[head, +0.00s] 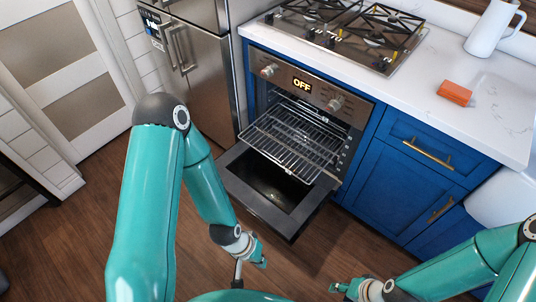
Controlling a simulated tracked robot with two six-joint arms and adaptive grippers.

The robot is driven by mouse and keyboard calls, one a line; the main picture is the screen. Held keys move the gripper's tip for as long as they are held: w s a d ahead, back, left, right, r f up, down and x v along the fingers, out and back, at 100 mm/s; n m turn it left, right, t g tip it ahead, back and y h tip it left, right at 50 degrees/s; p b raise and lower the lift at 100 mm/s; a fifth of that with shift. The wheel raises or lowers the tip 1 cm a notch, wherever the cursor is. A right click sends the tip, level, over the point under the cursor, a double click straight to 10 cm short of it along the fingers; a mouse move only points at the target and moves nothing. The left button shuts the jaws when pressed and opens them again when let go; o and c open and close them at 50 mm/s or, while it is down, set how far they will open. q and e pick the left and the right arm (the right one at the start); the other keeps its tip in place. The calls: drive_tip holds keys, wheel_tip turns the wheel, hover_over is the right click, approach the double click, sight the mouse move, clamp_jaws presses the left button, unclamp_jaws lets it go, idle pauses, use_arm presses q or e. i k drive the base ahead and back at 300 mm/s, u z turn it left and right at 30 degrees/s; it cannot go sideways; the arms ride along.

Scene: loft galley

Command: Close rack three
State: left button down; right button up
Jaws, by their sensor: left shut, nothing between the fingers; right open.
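The oven (305,85) stands in the blue cabinet with its door (240,187) folded down. A wire rack (290,150) is pulled out of the cavity and hangs over the open door. Other rack wires show deeper inside, but I cannot tell the rack numbers. My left gripper (262,262) is shut and empty, in front of the open door and apart from the rack. My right gripper (336,288) is open and empty, low at the bottom of the view, right of the left one and also apart from the rack.
A steel fridge (200,75) stands left of the oven. A gas cooktop (345,30), an orange block (455,93) and a white pitcher (494,28) are on the white counter. Blue drawers (410,150) are on the right. Wooden floor (330,245) is clear before the oven.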

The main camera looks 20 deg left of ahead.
sight(287, 170)
drive_tip(key=z, duration=0.05)
drive_tip(key=i, duration=0.95)
drive_tip(key=u, duration=0.1)
